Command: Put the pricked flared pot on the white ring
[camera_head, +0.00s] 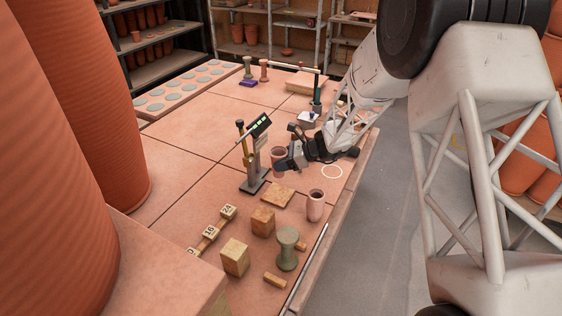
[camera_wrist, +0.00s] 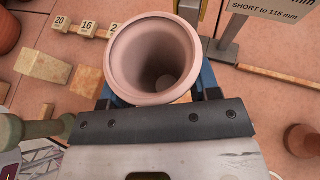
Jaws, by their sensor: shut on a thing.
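My gripper (camera_head: 284,163) is shut on a pinkish-brown pot (camera_head: 278,154), above the table just left of the white ring. In the wrist view the pot (camera_wrist: 118,50) shows its wide round rim and hollow inside between the blue fingers of my gripper (camera_wrist: 157,90). It looks about upright. I cannot make out prick marks on it; its lower part is mostly hidden. The white ring (camera_head: 324,175) is a thin flat outline on the table near its right edge, with nothing on it. A similar pinkish pot (camera_head: 316,207) stands on the table below the ring.
A gauge post with a sign (camera_head: 252,165) stands close left of the held pot. Wooden blocks (camera_head: 235,257), a green spool-shaped piece (camera_head: 287,249) and numbered cubes (camera_head: 210,231) lie nearer. Large terracotta pots (camera_head: 80,110) fill the left. The left-middle tabletop is clear.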

